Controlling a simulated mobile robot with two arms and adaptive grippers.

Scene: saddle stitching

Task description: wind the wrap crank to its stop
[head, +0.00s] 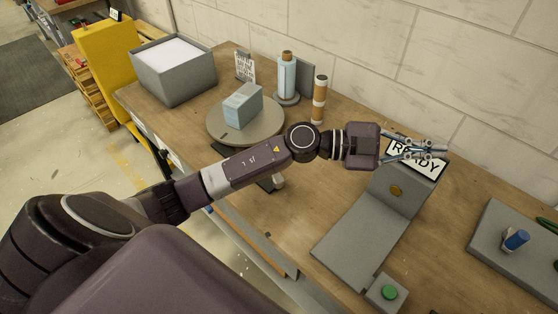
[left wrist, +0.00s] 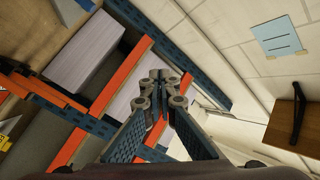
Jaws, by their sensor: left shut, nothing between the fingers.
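My left gripper (head: 428,150) is shut and empty, high in front of the READY sign (head: 420,160) at the right. Its closed fingers (left wrist: 158,85) also show in the left wrist view, with nothing between them. My left arm crosses the table from the lower left. A round grey turntable (head: 217,129) carries a pale blue box (head: 243,105). A small pale knob (head: 279,182) shows just below my forearm, over a dark piece. It may be the wrap crank's handle, but the arm hides what it joins. My right gripper is not in view.
A grey bin (head: 181,83), a blue bottle or roll (head: 287,75) on a stand and a banded cylinder (head: 319,98) stand at the back. A grey fixture (head: 355,243) with a green button (head: 389,292) is right of my arm. A blue knob (head: 516,239) is far right.

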